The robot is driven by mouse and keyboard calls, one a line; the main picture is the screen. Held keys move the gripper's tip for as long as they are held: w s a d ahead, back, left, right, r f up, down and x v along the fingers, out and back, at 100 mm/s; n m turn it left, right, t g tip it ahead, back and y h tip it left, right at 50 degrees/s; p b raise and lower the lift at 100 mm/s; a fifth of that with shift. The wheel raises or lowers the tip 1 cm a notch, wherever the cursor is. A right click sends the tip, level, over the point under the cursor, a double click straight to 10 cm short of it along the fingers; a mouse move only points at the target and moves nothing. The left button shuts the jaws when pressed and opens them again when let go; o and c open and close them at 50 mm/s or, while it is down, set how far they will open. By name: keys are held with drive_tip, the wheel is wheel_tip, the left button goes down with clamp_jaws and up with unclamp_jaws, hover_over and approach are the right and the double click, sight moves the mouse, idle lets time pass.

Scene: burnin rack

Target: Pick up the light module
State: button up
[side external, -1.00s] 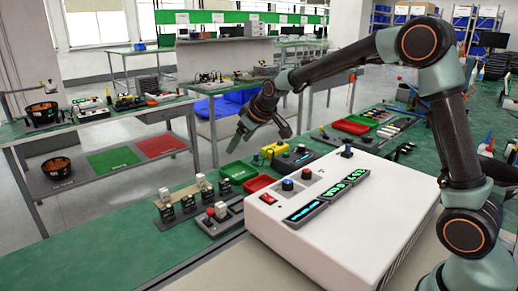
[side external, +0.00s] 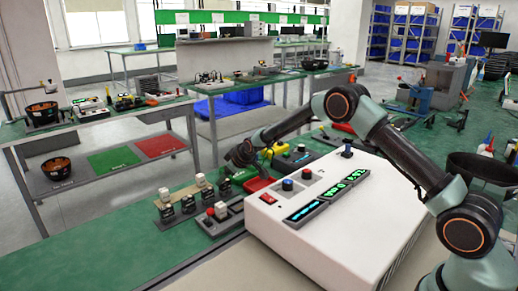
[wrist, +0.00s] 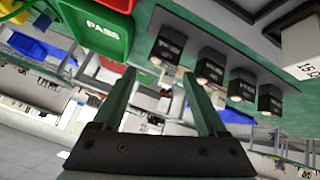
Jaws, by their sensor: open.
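My gripper (wrist: 160,73) is open and empty, its two green fingers apart. In the side view my gripper (side external: 236,160) hangs low beside the green bin, partly covering it. A row of small black modules, with pale round ends in the wrist view (wrist: 209,66), lies beyond and to the right of my fingers. In the side view the black modules (side external: 188,203) stand on the green bench, left of and nearer than my gripper, with white blocks (side external: 199,180) above or behind some. I cannot tell which one is the light module.
The green PASS bin (wrist: 95,25) and the red bin (side external: 259,184) are close to my gripper. A white console (side external: 345,215) with displays and knobs stands at right. A grey unit with a red button (side external: 210,212) stands beside the modules.

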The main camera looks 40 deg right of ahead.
sight(226, 183)
drive_tip(key=f, duration=0.3)
drive_tip(key=shift+w+f, duration=0.35)
drive_tip(key=shift+f, duration=0.05)
drive_tip(key=shift+x, duration=0.9)
clamp_jaws()
